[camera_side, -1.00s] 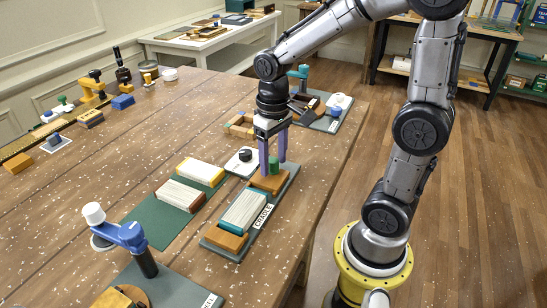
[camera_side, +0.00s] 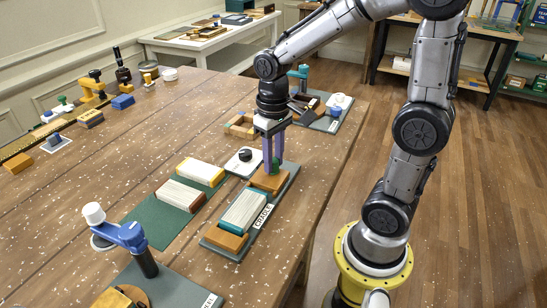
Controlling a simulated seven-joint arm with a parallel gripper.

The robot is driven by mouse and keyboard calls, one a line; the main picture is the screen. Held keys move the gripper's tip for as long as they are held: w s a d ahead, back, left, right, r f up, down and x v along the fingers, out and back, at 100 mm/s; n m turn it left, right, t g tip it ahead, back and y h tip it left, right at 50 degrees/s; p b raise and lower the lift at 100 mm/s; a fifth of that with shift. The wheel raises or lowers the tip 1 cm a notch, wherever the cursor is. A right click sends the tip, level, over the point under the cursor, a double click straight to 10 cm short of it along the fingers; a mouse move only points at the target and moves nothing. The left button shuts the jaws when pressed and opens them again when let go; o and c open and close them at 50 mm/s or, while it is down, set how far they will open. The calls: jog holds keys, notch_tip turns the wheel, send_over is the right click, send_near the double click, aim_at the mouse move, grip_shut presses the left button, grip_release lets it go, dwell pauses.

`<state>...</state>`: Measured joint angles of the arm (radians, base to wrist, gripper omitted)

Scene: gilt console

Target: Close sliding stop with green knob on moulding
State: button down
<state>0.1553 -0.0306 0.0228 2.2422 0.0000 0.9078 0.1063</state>
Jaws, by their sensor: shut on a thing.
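The sliding stop (camera_side: 269,181) is an orange wooden block at the far end of the grey cradle (camera_side: 291,178). A green knob (camera_side: 276,164) stands on top of it. My gripper (camera_side: 274,168) points straight down over the stop, its purple fingers shut on the green knob, which they partly hide. A teal-covered book (camera_side: 243,211) with white page edges lies in the cradle, on the near side of the stop. A fixed orange block (camera_side: 225,238) is at the cradle's near end. A narrow gap seems to show between book and stop.
A green mat (camera_side: 150,218) with two more books is left of the cradle. A white plate with a black knob (camera_side: 245,158) and a wooden frame (camera_side: 238,127) are behind it. A blue-armed press (camera_side: 125,235) stands at the front left. The table's right edge is close by.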

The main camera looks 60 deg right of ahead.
aim_at(267, 179)
jog(key=shift+r, duration=0.1)
dwell(0.7)
jog(key=shift+a, duration=1.55)
jog(key=c, duration=0.6)
grip_release()
notch_tip(267, 179, up, 14)
jog(key=shift+f, duration=0.1)
